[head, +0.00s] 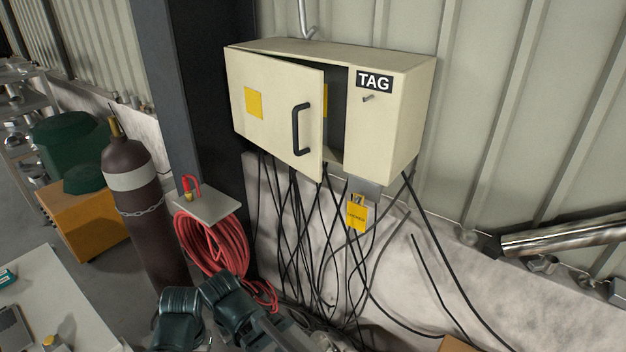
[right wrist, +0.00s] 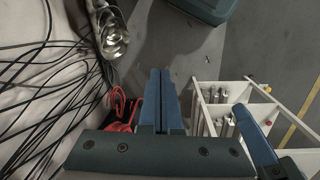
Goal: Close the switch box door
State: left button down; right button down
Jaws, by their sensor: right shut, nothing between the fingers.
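The cream switch box (head: 405,115) hangs on the corrugated wall in the head view. Its door (head: 270,105), with a yellow square and a black handle (head: 301,129), is hinged at the left and stands partly open. A dark gap shows between the door's right edge and the TAG panel (head: 375,80). My right gripper (right wrist: 160,74) is shut and empty in the right wrist view, with its two blue fingers together. The box is not in that view. Teal arm parts of mine show low in the head view, away from the door. My left gripper is not visible.
Black cables (head: 290,220) hang under the box, with a yellow tag (head: 357,214) among them. A red hose coil (head: 215,245) and a brown gas cylinder (head: 145,200) stand left. A white compartment rack (right wrist: 205,105) is right of my right gripper.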

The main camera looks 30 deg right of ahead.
jog(key=w+d+r+m+t+y+p, duration=0.1)
jog(key=w+d+r+m+p, duration=0.15)
jog(key=d, duration=0.25)
jog(key=w+d+r+m+p, duration=0.1)
jog(key=w+d+r+p, duration=0.15)
jog(key=d, duration=0.35)
jog(key=n+t+h+b, duration=0.1)
jog(key=n+t+h, duration=0.25)
jog(key=h, duration=1.35)
send_near(315, 166)
jog(key=shift+m+t, duration=0.3)
jog(key=shift+t, duration=0.05)
jog(key=x, duration=0.7)
jog(key=shift+s+f, duration=0.1)
jog(key=shift+s, duration=0.05)
jog(key=w+d+n+t, duration=0.1)
jog(key=w+d+t, duration=0.1)
jog(key=d, duration=0.6)
jog(key=shift+w+y, duration=0.25)
jog(key=shift+y, duration=0.05)
jog(key=shift+d, duration=0.15)
